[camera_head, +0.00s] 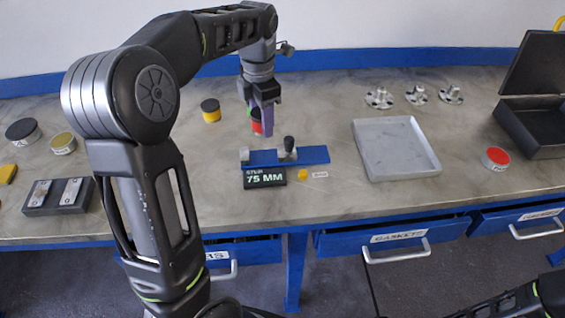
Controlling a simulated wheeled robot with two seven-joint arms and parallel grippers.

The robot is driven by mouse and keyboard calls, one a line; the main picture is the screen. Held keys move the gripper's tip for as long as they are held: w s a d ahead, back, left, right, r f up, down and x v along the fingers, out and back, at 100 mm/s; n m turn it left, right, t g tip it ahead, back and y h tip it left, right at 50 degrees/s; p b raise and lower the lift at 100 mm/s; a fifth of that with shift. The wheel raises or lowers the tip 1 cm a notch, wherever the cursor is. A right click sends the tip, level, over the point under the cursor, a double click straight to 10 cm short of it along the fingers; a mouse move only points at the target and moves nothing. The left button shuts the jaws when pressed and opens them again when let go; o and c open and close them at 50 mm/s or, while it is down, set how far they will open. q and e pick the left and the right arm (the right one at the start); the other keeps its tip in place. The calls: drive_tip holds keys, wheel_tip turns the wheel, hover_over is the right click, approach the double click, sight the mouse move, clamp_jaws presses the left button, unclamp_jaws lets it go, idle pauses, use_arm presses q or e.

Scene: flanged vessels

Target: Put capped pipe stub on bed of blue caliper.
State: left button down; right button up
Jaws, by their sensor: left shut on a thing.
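The blue caliper (315,155) lies on the bench, with a grey fixed jaw at its left end and a dark-knobbed sliding jaw (288,149) near its middle. Its bed is bare to the right of the slider. My left gripper (264,121) points down above and behind the caliper's left half. It is shut on a small dark stub with a red band (256,127), which looks like the capped pipe stub. The purple finger hides part of this stub. My right gripper is out of view; only part of that arm shows at the lower right.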

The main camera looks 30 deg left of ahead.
use_arm(q)
drive_tip(key=shift+a, duration=0.1)
hover_over(264, 157)
drive_tip(key=shift+f+p, duration=0.3)
drive_tip(key=shift+f, duration=2.85)
drive_tip(key=shift+f, duration=1.9)
drive_tip(key=shift+f, duration=0.2)
drive_tip(key=c, duration=0.7)
unclamp_jaws()
drive_tip(key=shift+r, duration=0.15)
